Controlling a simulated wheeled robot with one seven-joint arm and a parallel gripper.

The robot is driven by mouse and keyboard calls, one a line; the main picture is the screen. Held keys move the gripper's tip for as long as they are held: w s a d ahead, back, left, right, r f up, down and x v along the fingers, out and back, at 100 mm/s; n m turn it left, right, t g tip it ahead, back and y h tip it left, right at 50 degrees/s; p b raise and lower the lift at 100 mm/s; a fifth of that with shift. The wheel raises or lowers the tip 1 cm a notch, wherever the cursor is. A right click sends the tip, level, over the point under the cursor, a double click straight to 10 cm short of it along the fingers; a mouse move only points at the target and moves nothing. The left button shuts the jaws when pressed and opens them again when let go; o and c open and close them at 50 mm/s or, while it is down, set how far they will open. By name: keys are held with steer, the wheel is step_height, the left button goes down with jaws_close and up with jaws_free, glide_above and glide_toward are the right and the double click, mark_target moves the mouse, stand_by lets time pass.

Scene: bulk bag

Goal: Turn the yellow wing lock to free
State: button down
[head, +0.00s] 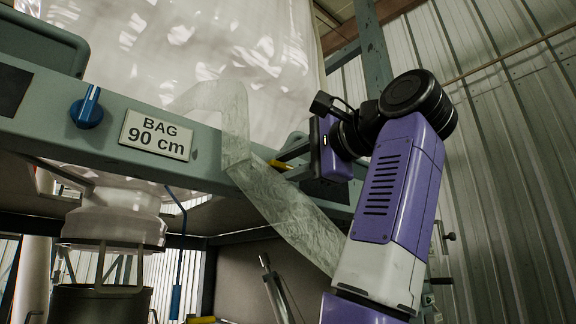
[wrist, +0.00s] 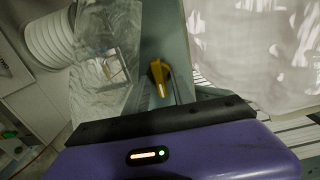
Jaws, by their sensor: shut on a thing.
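The yellow wing lock (wrist: 157,72) is on the grey-green frame beam, near the middle of the wrist view. A pale mark on it points toward the bottom of that picture. In the head view only a small yellow part of the wing lock (head: 280,164) shows, at my fingertips. My gripper (head: 288,160) reaches in from the right and is shut on the wing lock. The fingers are hard to make out in the wrist view. The head view does not show which way the lock is turned.
A translucent strip (head: 285,205) hangs over the beam (head: 50,125), just left of my gripper. A blue knob (head: 87,108) and a "BAG 90 cm" sign (head: 156,135) are further left. The white bulk bag (head: 215,50) rises behind. A spout (head: 115,220) hangs below left.

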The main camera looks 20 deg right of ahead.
steer(key=c, duration=1.4)
jaws_free()
steer(key=shift+d, duration=0.1)
steer(key=shift+c, duration=0.2)
steer(key=shift+s, duration=0.1)
steer(key=b+v, duration=0.3)
steer(key=v, duration=0.4)
steer(key=shift+s, duration=0.25)
steer(key=shift+d, duration=0.1)
